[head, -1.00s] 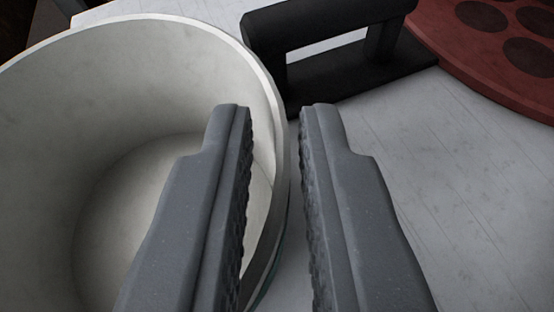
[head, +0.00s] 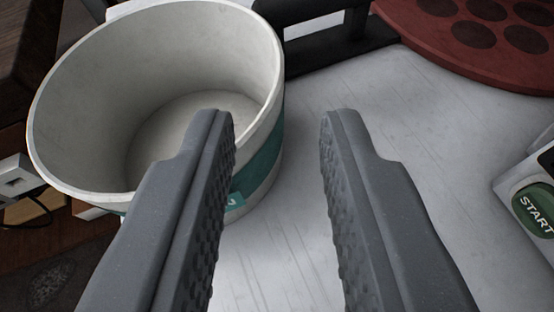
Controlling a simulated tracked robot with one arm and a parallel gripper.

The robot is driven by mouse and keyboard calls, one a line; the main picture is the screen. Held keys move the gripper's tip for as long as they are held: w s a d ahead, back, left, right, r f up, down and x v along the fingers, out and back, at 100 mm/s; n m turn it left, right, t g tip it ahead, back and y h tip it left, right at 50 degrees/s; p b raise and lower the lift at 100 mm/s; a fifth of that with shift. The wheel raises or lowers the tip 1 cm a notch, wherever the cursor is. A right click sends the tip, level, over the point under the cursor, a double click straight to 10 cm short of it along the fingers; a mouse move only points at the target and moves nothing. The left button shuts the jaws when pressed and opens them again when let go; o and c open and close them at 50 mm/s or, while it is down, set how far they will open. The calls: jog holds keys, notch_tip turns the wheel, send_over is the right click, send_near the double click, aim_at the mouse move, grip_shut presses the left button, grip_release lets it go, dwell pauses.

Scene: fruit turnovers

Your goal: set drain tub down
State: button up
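The drain tub (head: 150,60) is a round white tub with a green band on its outside. It stands upright on the pale worktop at the left, and its inside looks empty. My gripper (head: 278,115) is open, with a wide gap between its two grey fingers. The left finger overlaps the tub's right side in the picture and hides part of it. The gap shows bare worktop and a strip of the tub's wall. I cannot tell whether the left finger touches the tub.
A black handle-like frame (head: 354,30) stands behind the tub. A red disc with dark round spots (head: 400,22) lies at the back right. A panel with a green START button (head: 536,208) is at the right edge. The worktop (head: 410,90) between is clear.

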jog(key=shift+v, duration=2.05)
notch_tip(320, 180, up, 15)
jog(key=a+h, duration=0.1)
jog(key=a, duration=0.1)
jog(key=s+a+r, duration=0.2)
jog(key=a+r, duration=0.1)
jog(key=r, duration=0.4)
jog(key=s+a+r+t, duration=0.1)
jog(key=s+a+r, duration=0.2)
jog(key=r, duration=0.4)
jog(key=s+a+r, duration=0.3)
jog(key=r, duration=0.4)
jog(key=shift+n+t, duration=0.3)
jog(key=shift+n, duration=0.1)
jog(key=shift+o, duration=0.4)
jog(key=s+a+r+y, duration=0.1)
jog(key=s+a+r, duration=0.5)
jog(key=s+r, duration=0.1)
jog(key=shift+r, duration=0.4)
jog(key=shift+w, duration=0.1)
